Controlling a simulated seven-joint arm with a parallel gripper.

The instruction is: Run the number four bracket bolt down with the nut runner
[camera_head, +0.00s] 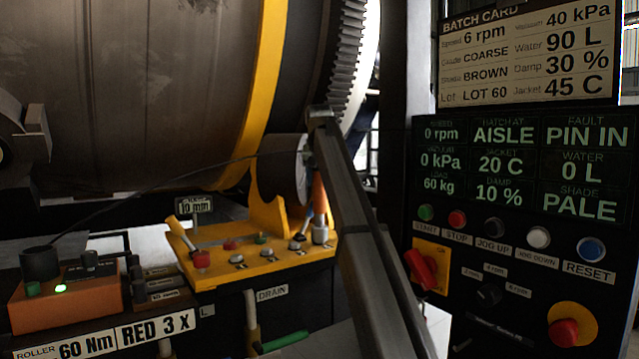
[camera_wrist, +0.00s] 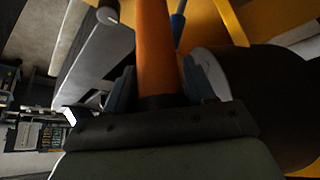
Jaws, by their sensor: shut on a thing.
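My gripper (camera_wrist: 158,88) is shut on the orange nut runner (camera_wrist: 154,45), one finger on each side of its body. In the head view the nut runner (camera_head: 319,192) stands nearly upright over the right end of the yellow roller bracket (camera_head: 215,277), partly hidden by my arm. A grey cylindrical part (camera_head: 320,234) is below it; I cannot tell whether the tool touches it. Several bolts or knobs, including a silver one (camera_head: 237,259), sit along the bracket. Their numbers are not readable, so I cannot pick out number four.
A dark cable runs left from near my arm to an orange controller box (camera_head: 70,300) with a lit green lamp. A grey roller (camera_head: 284,165) and the large drum (camera_head: 130,90) rise behind the bracket. A control panel (camera_head: 520,230) with a red emergency button (camera_head: 565,331) stands at right.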

